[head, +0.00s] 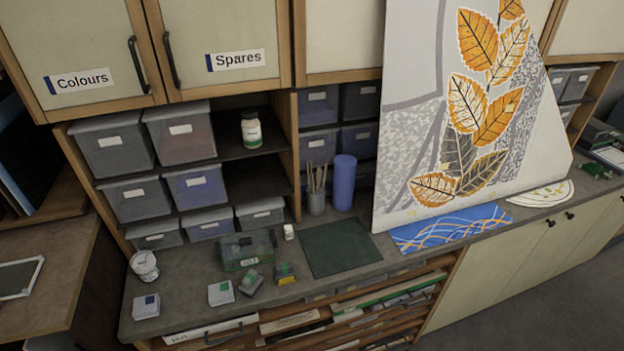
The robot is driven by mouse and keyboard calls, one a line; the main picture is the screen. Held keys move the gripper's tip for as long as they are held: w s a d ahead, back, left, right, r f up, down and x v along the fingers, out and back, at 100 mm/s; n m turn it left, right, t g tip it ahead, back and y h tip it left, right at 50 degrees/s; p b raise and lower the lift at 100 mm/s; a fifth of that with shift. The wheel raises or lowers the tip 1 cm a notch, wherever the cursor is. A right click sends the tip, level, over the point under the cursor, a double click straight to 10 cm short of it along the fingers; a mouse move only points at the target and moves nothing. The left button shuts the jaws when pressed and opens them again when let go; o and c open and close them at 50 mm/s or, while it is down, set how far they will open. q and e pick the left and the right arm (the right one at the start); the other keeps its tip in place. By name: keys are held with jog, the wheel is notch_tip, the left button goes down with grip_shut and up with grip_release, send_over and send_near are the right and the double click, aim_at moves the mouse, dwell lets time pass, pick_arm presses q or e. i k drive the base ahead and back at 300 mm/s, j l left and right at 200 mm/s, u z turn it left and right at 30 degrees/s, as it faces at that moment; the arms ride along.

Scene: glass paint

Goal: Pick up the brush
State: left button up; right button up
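Several thin wooden sticks that look like brushes (317,177) stand upright in a grey pot (315,203) towards the back of the grey worktop (195,275). Their lower ends are hidden inside the pot, and single brushes are too small to tell apart. The pot stands just left of a tall blue cylinder (343,183). Neither of my grippers shows in the head view.
A dark green mat (336,247) lies in front of the pot, with a small white bottle (289,231) to its left. A clear green-tinted box (247,249) and small cartons stand further left. A large leaf-patterned panel (405,150) rises at the right.

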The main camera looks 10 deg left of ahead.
aim_at(252, 282)
jog(key=l+u, duration=0.1)
jog(key=u, duration=0.75)
jog(key=l+u, duration=0.15)
jog(key=u, duration=0.25)
